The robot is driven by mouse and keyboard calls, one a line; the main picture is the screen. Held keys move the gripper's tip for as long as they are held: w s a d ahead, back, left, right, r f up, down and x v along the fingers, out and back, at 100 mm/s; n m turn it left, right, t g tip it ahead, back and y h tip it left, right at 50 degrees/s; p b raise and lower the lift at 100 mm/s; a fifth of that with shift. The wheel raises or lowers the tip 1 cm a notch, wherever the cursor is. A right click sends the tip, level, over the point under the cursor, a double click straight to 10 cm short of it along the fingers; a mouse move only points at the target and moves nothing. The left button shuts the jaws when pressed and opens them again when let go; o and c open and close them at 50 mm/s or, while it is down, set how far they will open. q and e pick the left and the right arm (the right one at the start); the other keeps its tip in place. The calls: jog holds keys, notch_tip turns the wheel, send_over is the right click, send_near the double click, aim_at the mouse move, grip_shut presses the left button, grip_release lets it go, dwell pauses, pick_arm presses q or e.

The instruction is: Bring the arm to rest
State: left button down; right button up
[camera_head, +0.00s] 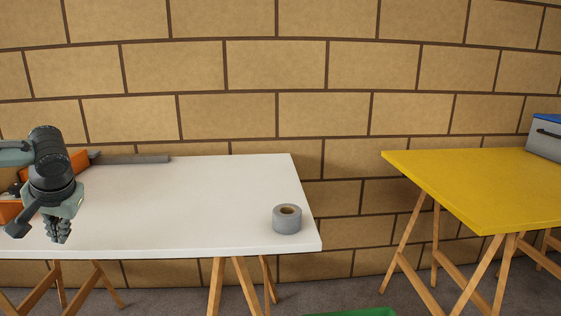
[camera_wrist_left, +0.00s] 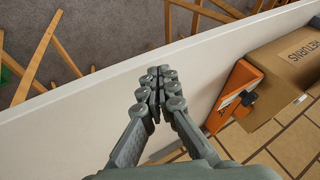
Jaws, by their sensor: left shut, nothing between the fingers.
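My left gripper (camera_head: 60,236) is at the left of the head view, pointing down over the left part of the white table (camera_head: 190,200). Its fingers are shut with nothing between them. In the left wrist view the gripper (camera_wrist_left: 158,80) shows with its fingertips together above the white table top (camera_wrist_left: 110,100). Its height over the table is hard to tell. My right gripper is not in either view.
A grey tape roll (camera_head: 287,219) stands at the white table's right end. An orange object (camera_head: 78,161) is partly hidden behind my left arm; a cardboard box (camera_wrist_left: 285,75) shows beside it. A yellow table (camera_head: 470,180) with a grey-blue case (camera_head: 546,140) stands right, across a gap.

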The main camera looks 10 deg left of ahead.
pick_arm(q)
jog(key=s+a+f+m+h, duration=0.1)
jog(key=s+f, duration=0.3)
jog(key=f, duration=0.3)
jog(key=s+f+p, duration=0.1)
jog(key=s+f, duration=0.2)
jog(key=f, duration=0.4)
jog(key=s+a+f+m+h, duration=0.1)
jog(key=s+f, duration=0.3)
jog(key=f, duration=0.3)
jog(key=s+d+f+m+h+p, duration=0.1)
jog(key=s+d+f, duration=0.4)
jog(key=d+f, duration=0.5)
jog(key=s+d+f+m+h, duration=0.1)
jog(key=d+f, duration=0.2)
jog(key=d, duration=0.5)
jog(key=s+d+f+m, duration=0.1)
jog(key=d+f, duration=0.2)
jog(key=d, duration=0.6)
jog(key=shift+d+f+h+p, duration=0.15)
jog(key=shift+f+h+p, duration=0.15)
jog(key=shift+h+p, duration=0.1)
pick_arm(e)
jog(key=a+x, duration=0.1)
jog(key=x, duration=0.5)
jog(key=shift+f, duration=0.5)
